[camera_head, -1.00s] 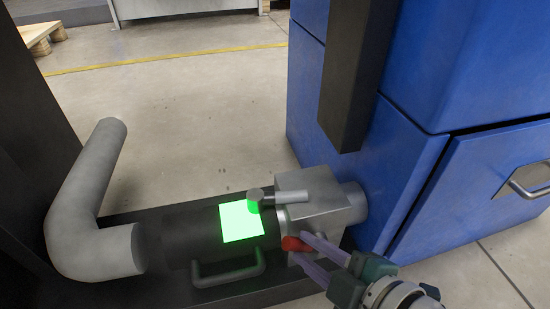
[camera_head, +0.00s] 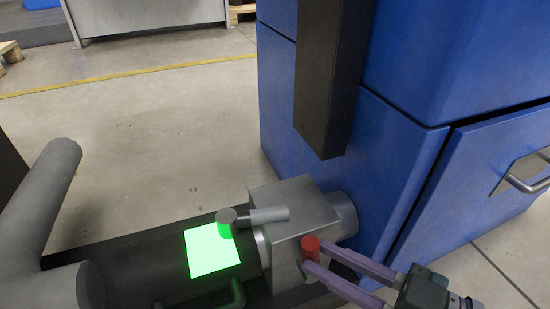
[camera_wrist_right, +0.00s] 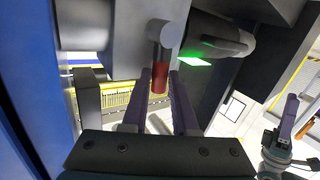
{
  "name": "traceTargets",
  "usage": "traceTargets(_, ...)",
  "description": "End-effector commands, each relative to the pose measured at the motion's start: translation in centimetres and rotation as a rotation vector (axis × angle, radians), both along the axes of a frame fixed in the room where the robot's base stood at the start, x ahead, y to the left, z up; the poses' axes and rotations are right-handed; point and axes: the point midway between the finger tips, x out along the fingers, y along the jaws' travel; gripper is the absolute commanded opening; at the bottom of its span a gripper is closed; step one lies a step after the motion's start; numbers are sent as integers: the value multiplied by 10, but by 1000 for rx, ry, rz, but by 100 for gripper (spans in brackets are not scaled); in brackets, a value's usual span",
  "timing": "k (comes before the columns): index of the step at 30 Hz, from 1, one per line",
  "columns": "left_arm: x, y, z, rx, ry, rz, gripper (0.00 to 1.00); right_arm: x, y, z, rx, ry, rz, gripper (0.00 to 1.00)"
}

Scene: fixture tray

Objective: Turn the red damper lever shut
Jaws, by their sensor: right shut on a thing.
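The red damper lever (camera_head: 310,248) sticks out of the front of a grey metal valve block (camera_head: 284,258). My right gripper (camera_head: 318,272) comes in from the lower right, with its purple fingers at the lever. In the right wrist view the red lever (camera_wrist_right: 160,78) hangs from a grey stub between the two fingertips (camera_wrist_right: 160,85), and the gripper is shut on it. Part of the lever is hidden by the fingers. My left gripper (camera_wrist_right: 287,118) shows only at the right edge of the right wrist view; its jaw gap is unclear.
A green glowing square (camera_head: 212,251) sits on the dark cylinder left of the block. A grey rod (camera_head: 268,214) with a round cap lies above it. A blue cabinet (camera_head: 410,90) with a dark post (camera_head: 330,80) stands behind. A grey pipe (camera_head: 45,190) bends at left.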

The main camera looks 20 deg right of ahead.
Motion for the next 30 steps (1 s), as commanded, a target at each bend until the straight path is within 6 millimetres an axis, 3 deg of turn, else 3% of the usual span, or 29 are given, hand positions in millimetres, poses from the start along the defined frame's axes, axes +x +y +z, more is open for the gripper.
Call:
traceTargets(8,0,2,-14,7,0,-4,50,0,0,-3,106,3,1,0)
traceTargets(25,0,2,-16,10,1,-6,50,0,0,-2,136,5,-1,0)
traceTargets(26,0,2,-16,10,1,-6,50,0,0,-2,136,5,-1,29)
traceTargets(30,0,2,-16,8,1,-6,50,0,0,-2,135,6,-1,40)
